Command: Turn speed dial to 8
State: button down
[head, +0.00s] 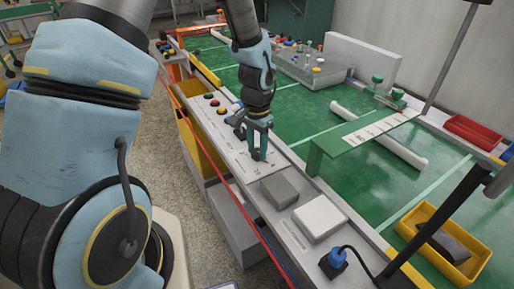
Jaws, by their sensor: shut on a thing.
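My gripper (257,151) points down onto the light control panel (224,137) along the near edge of the green table. Small dark scale marks show on the panel around the fingertips, too small to read. Which number the dial points at cannot be told.
A grey box (279,190) and a white box (320,217) stand nearer along the rail. A red hose (230,190) hangs along the front.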

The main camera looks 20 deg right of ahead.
aim_at(257, 152)
jog(key=shift+c, duration=1.9)
grip_release()
notch_tip(257, 152, up, 11)
jog(key=b, duration=0.1)
jog(key=shift+f, duration=0.1)
